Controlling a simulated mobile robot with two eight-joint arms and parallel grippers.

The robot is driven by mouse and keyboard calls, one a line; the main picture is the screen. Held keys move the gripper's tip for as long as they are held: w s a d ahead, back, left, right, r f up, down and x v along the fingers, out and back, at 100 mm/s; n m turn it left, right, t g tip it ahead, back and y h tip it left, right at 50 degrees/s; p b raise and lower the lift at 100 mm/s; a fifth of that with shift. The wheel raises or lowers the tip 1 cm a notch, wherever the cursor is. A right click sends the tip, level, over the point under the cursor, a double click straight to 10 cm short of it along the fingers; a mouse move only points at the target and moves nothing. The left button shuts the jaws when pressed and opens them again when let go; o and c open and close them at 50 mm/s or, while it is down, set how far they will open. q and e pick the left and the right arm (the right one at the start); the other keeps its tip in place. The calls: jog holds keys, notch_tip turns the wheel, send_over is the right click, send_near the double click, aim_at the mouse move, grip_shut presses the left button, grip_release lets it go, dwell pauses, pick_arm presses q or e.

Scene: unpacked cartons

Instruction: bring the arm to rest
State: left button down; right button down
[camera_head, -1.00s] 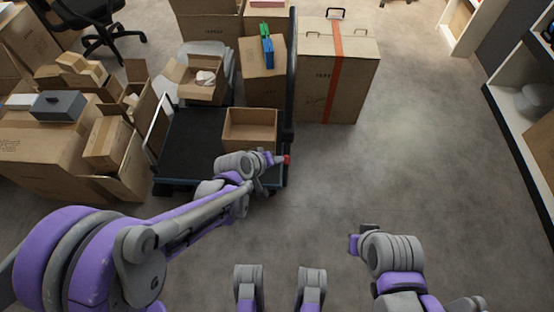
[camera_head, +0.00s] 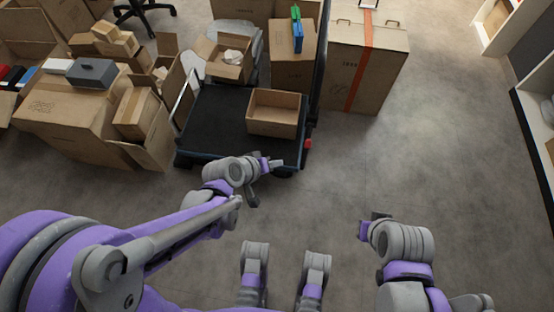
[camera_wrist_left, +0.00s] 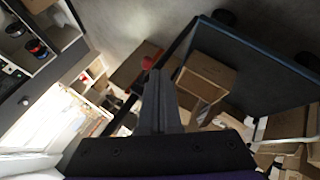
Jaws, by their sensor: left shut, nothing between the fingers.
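My left gripper (camera_head: 277,164) is at the end of the left arm, in front of the black cart's near edge in the head view. It points to the right. In the left wrist view its two fingers (camera_wrist_left: 161,101) lie together, shut and empty. My right gripper (camera_head: 379,216) is at the lower right of the head view, over open floor; its fingers are too small and hidden to tell their state.
The black cart (camera_head: 212,119) carries an open carton (camera_head: 273,118) near its front right. Several cartons (camera_head: 70,120) crowd the left. Shelving (camera_head: 530,120) lines the right. Floor at centre right is clear.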

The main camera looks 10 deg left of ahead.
dwell(0.4)
